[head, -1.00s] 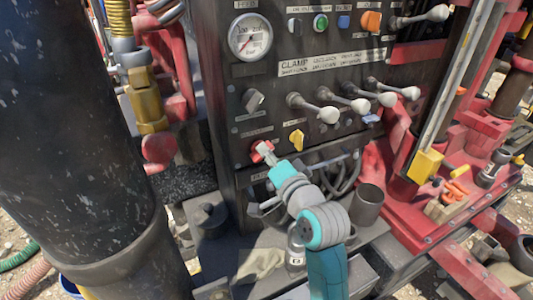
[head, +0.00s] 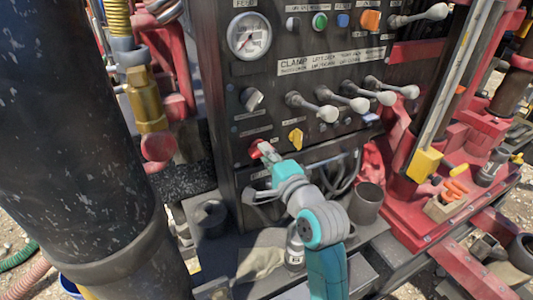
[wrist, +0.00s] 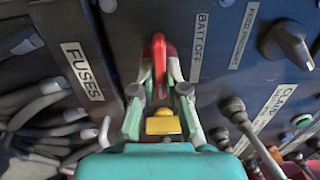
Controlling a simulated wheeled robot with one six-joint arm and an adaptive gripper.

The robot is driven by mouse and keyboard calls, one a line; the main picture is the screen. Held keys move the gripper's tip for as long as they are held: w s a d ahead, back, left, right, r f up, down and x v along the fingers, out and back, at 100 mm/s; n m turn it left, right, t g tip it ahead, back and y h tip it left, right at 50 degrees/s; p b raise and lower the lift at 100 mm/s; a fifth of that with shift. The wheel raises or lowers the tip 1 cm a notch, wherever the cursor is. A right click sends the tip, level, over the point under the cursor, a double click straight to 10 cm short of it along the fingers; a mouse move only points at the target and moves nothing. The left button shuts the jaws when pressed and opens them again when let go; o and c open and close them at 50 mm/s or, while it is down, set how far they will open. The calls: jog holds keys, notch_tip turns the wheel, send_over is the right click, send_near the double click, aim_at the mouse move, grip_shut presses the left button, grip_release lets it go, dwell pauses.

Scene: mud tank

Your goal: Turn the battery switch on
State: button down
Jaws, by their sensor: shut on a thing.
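The battery switch is a red key-like handle (wrist: 158,62) low on the dark control panel. It stands beside the "BATT OFF" label (wrist: 198,48) in the wrist view. In the head view only part of the red switch (head: 255,151) shows past my fingers. My gripper (wrist: 160,82) is shut on the red handle, with one finger on each side. It also shows in the head view (head: 267,149), reaching the panel from the front right. A yellow part (wrist: 162,122) shows between the fingers; I cannot tell whether it belongs to the panel.
A yellow knob (head: 296,138) sits just right of the switch, and a grey selector (head: 251,98) above it. Several ball-ended levers (head: 327,112) stick out at the right. Cables (wrist: 45,110) hang beside the "FUSES" label. A thick black column (head: 70,130) stands at the left.

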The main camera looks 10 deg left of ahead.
dwell(0.3)
jog(key=c, duration=1.2)
grip_release()
jog(key=v, duration=1.2)
jog(key=shift+f, duration=0.1)
